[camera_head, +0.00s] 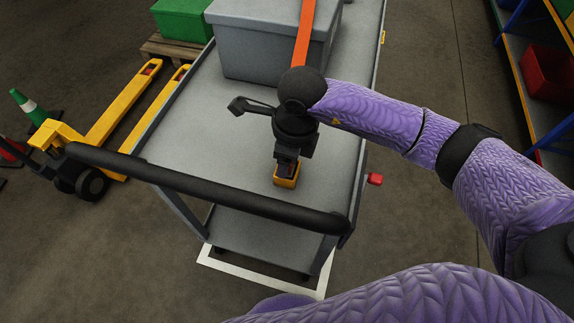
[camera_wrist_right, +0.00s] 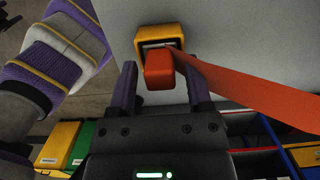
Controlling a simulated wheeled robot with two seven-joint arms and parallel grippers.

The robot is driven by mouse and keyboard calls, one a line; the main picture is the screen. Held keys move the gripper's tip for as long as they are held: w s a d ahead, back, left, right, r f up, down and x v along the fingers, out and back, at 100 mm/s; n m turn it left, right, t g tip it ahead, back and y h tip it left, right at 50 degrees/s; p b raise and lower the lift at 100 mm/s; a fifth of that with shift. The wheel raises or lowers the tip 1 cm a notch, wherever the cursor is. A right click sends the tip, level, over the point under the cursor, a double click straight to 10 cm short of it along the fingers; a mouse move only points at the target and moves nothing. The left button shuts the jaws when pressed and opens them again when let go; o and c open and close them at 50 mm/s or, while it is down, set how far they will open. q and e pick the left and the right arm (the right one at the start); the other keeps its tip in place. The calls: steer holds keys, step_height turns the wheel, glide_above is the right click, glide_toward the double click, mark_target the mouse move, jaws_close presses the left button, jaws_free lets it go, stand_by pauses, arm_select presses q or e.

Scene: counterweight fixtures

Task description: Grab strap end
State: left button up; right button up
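The orange strap (camera_head: 304,35) comes down over the front of a grey lidded box and passes behind my right wrist. In the right wrist view the strap (camera_wrist_right: 240,85) runs from the right to a thick red-orange strap end (camera_wrist_right: 159,72). The strap end is at a yellow holder (camera_wrist_right: 157,33) with a dark opening; I cannot tell how deep it sits. In the head view the yellow holder (camera_head: 285,183) is on the cart top. My right gripper (camera_wrist_right: 163,80) is open, with a finger on each side of the strap end and visible gaps. My left gripper is out of view.
The grey box (camera_head: 262,50) stands on the grey cart (camera_head: 215,125), whose black handle bar (camera_head: 200,188) crosses the near side. A yellow pallet jack (camera_head: 118,105) and green cone (camera_head: 28,107) are at left. A shelf with a red bin (camera_head: 548,75) is at right.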

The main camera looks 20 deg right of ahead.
jaws_close()
